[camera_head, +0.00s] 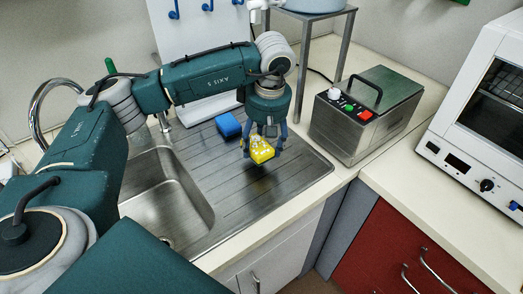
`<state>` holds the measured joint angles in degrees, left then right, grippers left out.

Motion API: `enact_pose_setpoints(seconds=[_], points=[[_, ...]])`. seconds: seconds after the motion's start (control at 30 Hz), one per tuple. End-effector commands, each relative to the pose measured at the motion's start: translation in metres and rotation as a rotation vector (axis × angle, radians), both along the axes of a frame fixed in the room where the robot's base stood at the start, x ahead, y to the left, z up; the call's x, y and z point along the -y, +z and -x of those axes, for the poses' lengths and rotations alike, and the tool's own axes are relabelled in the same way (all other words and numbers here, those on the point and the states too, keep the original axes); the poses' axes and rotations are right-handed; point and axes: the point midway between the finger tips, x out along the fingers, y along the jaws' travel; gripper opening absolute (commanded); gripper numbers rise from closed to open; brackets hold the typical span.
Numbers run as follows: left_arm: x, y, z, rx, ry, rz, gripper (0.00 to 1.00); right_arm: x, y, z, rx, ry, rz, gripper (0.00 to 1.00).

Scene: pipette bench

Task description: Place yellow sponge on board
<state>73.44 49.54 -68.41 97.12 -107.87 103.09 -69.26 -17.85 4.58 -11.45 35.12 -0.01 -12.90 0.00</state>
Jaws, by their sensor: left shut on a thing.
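The yellow sponge (261,152) with pale spots is held in my left gripper (263,141), whose fingers are shut on its sides. The gripper points down from above. The sponge is over the ribbed metal draining board (296,170) beside the sink, toward its right part. A dark shadow lies on the board just below the sponge, and the sponge looks a little above the surface. My right gripper is not in view.
A blue sponge (228,125) lies on the board behind and left of the yellow one. The sink basin (165,205) is to the left, with a curved tap (42,100). A metal box with buttons (350,135) stands right of the board. The front of the board is clear.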

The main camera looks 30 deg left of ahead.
Motion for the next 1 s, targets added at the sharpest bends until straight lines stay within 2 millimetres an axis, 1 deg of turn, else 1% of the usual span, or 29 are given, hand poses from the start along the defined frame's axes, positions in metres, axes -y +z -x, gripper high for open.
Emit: enact_pose_setpoints(seconds=[0.1,0.23,0.43,0.63,0.67,0.73,0.77,1.0], points=[[0.000,-0.019,0.002,-0.007,0.000,-0.001,0.42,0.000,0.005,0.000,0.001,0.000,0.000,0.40],[0.000,-0.034,0.001,-0.004,0.001,0.000,0.42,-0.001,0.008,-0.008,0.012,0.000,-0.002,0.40],[0.000,-0.038,0.001,-0.002,0.000,-0.001,0.42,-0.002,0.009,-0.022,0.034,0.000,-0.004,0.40],[0.000,-0.042,0.001,-0.002,0.000,0.000,0.42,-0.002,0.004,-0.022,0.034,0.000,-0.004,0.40],[0.000,-0.042,0.001,-0.002,0.000,0.000,0.65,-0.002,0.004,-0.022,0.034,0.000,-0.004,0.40],[0.000,-0.040,0.001,-0.002,-0.001,0.000,0.78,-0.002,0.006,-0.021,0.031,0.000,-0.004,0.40],[0.000,-0.040,0.001,-0.002,-0.001,0.000,0.81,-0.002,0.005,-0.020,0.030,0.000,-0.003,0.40],[0.000,-0.040,0.001,-0.002,-0.001,0.000,0.81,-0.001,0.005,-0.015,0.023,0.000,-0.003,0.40]])
